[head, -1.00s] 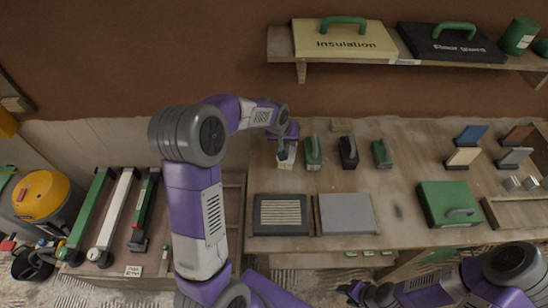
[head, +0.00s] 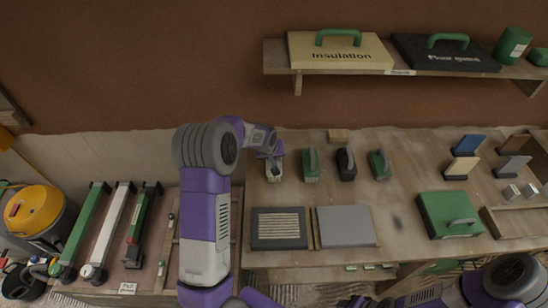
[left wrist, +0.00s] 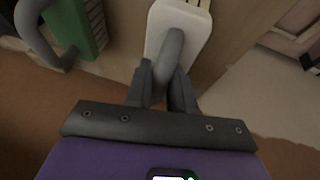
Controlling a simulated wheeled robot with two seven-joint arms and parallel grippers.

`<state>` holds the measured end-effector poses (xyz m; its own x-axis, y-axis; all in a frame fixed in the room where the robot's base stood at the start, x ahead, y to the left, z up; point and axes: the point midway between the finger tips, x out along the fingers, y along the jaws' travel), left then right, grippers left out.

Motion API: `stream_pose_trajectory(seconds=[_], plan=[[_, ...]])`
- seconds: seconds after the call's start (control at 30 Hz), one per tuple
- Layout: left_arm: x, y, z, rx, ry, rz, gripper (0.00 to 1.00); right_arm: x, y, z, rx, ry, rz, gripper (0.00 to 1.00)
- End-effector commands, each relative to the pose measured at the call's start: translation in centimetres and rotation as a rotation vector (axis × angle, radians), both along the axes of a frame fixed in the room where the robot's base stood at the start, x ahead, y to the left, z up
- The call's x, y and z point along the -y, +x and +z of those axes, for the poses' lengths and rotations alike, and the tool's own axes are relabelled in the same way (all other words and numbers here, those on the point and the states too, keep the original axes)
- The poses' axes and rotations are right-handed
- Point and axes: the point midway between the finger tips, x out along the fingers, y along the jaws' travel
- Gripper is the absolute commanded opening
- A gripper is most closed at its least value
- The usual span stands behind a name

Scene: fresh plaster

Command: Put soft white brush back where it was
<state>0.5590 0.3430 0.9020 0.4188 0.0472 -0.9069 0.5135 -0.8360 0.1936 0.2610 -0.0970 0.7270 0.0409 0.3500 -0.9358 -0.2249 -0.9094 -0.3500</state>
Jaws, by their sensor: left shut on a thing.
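The soft white brush (head: 274,172) is at the left end of the brush row, at the back of the bench, partly hidden by my left gripper (head: 269,153). In the left wrist view, its white block (left wrist: 190,30) and grey looped handle (left wrist: 172,58) show. My left gripper (left wrist: 160,88) is shut on that handle. I cannot tell whether the brush touches the bench top. My right gripper (head: 352,302) is at the bottom edge, cut off, and its fingers are unclear.
A green brush (head: 311,166) stands just right, also in the left wrist view (left wrist: 78,25). A black brush (head: 346,163) and another green one (head: 379,165) follow. In front lie a slatted dark board (head: 279,229) and a grey board (head: 345,226). A shelf (head: 280,68) hangs above.

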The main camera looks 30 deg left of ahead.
Motion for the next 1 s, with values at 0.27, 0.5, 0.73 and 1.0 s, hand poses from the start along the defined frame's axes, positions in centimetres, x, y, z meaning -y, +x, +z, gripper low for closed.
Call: stream_pose_trajectory(seconds=[0.27,0.5,0.73,1.0], plan=[[0.0,0.1,-0.2,0.004,0.0,0.0,0.0,0.0,0.0,-0.1,0.0,0.0,0.0,0.43],[0.0,0.0,-0.4,0.001,0.0,0.0,0.44,0.0,0.0,-0.3,0.0,0.0,0.0,0.43],[0.0,0.0,-0.4,0.001,0.0,0.0,0.49,0.0,0.0,-0.3,0.0,0.0,0.0,0.43],[0.0,-0.4,1.4,0.005,0.001,0.0,0.49,0.0,0.0,0.2,0.0,0.0,0.0,0.43]])
